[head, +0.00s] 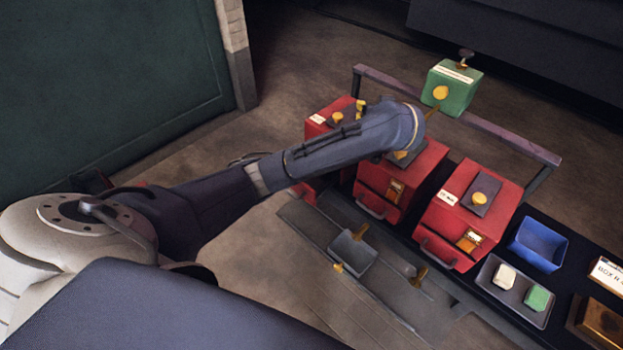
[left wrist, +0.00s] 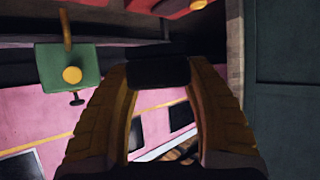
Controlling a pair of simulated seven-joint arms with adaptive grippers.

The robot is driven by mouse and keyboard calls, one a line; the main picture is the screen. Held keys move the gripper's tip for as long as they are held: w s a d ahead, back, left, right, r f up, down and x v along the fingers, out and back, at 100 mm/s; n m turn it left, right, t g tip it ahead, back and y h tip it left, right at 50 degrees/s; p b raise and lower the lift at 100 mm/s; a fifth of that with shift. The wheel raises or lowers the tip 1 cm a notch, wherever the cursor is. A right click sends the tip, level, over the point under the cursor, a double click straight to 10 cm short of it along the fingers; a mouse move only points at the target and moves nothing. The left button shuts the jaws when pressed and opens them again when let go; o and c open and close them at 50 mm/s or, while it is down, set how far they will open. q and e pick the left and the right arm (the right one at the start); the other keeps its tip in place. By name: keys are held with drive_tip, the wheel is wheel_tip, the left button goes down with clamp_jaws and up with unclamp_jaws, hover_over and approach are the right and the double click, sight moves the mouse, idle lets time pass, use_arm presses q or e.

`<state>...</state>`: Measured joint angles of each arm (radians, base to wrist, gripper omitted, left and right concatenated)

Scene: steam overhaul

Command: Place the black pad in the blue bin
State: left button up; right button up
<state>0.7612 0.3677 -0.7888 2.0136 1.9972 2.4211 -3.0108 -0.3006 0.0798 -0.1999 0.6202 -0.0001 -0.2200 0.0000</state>
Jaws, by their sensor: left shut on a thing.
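The blue bin (head: 540,243) stands empty on the dark bench at the right in the head view. My left gripper (left wrist: 160,80) shows in the left wrist view, its two yellow-brown fingers shut on the black pad (left wrist: 160,68). The pad is a dark block between the fingertips. In the head view my left arm reaches over the red boxes, well to the left of the bin, and its own links hide the gripper and pad. My right gripper is in neither view.
Three red boxes, among them the right one (head: 467,225), line the bench. A green box (head: 452,88) stands behind by a rail (head: 500,130). A grey tray (head: 493,286) beside the bin holds a cream pad (head: 503,277) and a green pad (head: 537,298). A brass block (head: 602,322) is at far right.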

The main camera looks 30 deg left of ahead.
use_arm(q)
drive_tip(key=s+a+f+n+g+y, duration=0.1)
drive_tip(key=a+f+n+g+y, duration=0.2)
drive_tip(key=a, duration=0.6)
drive_tip(key=s+a+f+n+g+y, duration=0.1)
drive_tip(key=a+f+n+g+y, duration=0.2)
drive_tip(key=a+f+n+g, duration=0.2)
drive_tip(key=a+f+n, duration=0.2)
drive_tip(key=a+f, duration=0.2)
drive_tip(key=f, duration=0.1)
drive_tip(key=shift+s+a+f, duration=0.15)
drive_tip(key=shift+a, duration=0.1)
wheel_tip(320, 180, down, 20)
drive_tip(key=shift+r, duration=0.2)
drive_tip(key=shift+f, duration=0.2)
